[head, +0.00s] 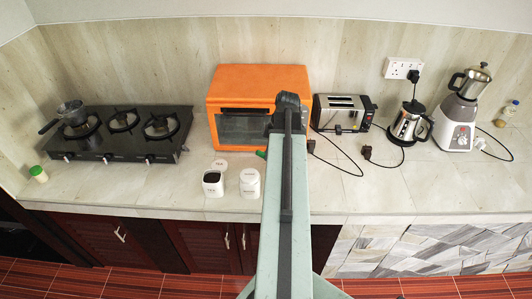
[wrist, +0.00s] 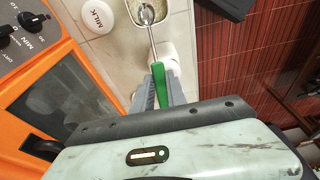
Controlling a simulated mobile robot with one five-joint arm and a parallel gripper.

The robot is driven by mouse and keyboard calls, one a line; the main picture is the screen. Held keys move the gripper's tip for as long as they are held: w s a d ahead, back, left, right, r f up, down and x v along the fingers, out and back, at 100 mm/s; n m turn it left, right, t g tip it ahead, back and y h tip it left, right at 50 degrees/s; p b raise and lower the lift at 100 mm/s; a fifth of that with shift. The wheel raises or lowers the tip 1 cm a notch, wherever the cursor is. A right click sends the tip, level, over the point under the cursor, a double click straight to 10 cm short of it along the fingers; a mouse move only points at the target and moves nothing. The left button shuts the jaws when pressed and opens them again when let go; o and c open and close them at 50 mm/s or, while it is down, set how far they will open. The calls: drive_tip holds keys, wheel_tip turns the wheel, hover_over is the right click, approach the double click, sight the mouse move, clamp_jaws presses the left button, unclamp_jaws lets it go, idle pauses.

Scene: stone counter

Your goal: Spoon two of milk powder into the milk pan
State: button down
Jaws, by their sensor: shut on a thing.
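My gripper (wrist: 158,88) is shut on the green handle of a metal spoon (wrist: 158,86); the handle's green also shows beside my arm in the head view (head: 261,154). The spoon's bowl lies in line with the mouth of an open canister (wrist: 138,24) with pale contents; I cannot tell whether it touches them. The head view shows a dark-mouthed open canister (head: 213,186) and a closed white canister (head: 250,184). The milk pan (head: 72,113) sits on the stove's left burner, handle to the left.
The black gas stove (head: 115,148) stands at the left, with a green-topped shaker (head: 38,174) in front. An orange oven (head: 240,88) stands behind the canisters. A toaster (head: 342,112), kettle (head: 408,124) and blender (head: 460,118) stand right. The counter between stove and canisters is clear.

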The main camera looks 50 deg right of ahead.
sight(263, 158)
drive_tip(key=shift+t+y, duration=0.4)
drive_tip(key=shift+t, duration=0.2)
drive_tip(key=shift+s+d+f+b, duration=0.2)
drive_tip(key=shift+s+f+b, duration=0.15)
drive_tip(key=shift+f+b, duration=0.75)
drive_tip(key=shift+s+d+f+b, duration=0.2)
drive_tip(key=shift+s+f+b, duration=0.2)
drive_tip(key=shift+f+b, duration=0.7)
drive_tip(key=shift+s+d+f+b, duration=0.2)
drive_tip(key=shift+s+f+b, duration=0.15)
drive_tip(key=shift+f+b, duration=0.75)
drive_tip(key=shift+w+a+r+g+h+p, duration=0.35)
drive_tip(key=shift+w+g+h, duration=0.3)
drive_tip(key=shift+g, duration=0.35)
drive_tip(key=shift+w+a+r+g+h+p, duration=0.2)
drive_tip(key=shift+w+a+g+h+p, duration=0.15)
drive_tip(key=shift+w+g+h, duration=0.5)
drive_tip(key=shift+w+a+r+g+h+p, duration=0.3)
drive_tip(key=shift+a+g+h, duration=0.2)
drive_tip(key=shift+g, duration=0.65)
drive_tip(key=shift+f, duration=0.1)
